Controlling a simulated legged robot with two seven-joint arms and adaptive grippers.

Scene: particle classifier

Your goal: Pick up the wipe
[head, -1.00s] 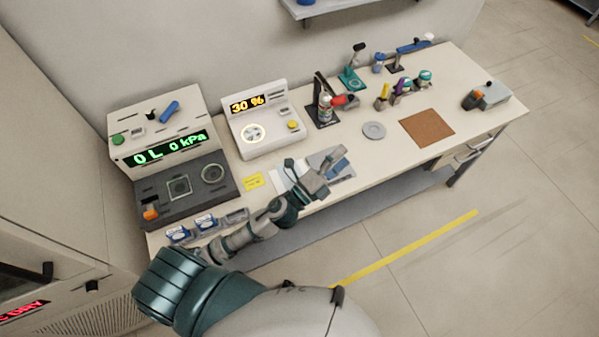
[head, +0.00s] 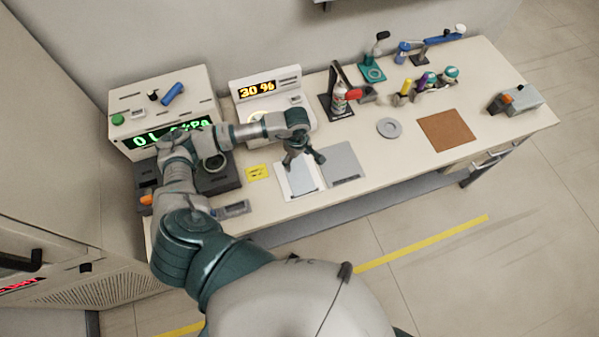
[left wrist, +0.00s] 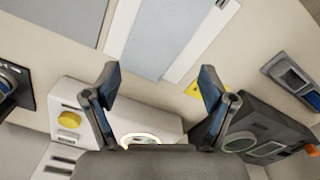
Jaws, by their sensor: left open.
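A pale blue-grey rectangular sheet, which looks like the wipe (head: 302,180), lies flat on a white base (head: 284,184) near the table's front edge. In the left wrist view the wipe (left wrist: 165,35) shows at the top, with the white base (left wrist: 212,35) around it. My left gripper (head: 304,160) is open and empty, pointing down above the far end of the wipe. In the left wrist view its two fingertips (left wrist: 158,80) are wide apart with nothing between them. My right gripper is not in view.
A grey plate (head: 345,163) lies right of the white base, and a yellow label (head: 257,172) lies left of it. The white device with the percent display (head: 258,90) stands behind. A black stand (head: 331,105) holds a bottle. A grey disc (head: 388,128) and brown mat (head: 447,132) lie right.

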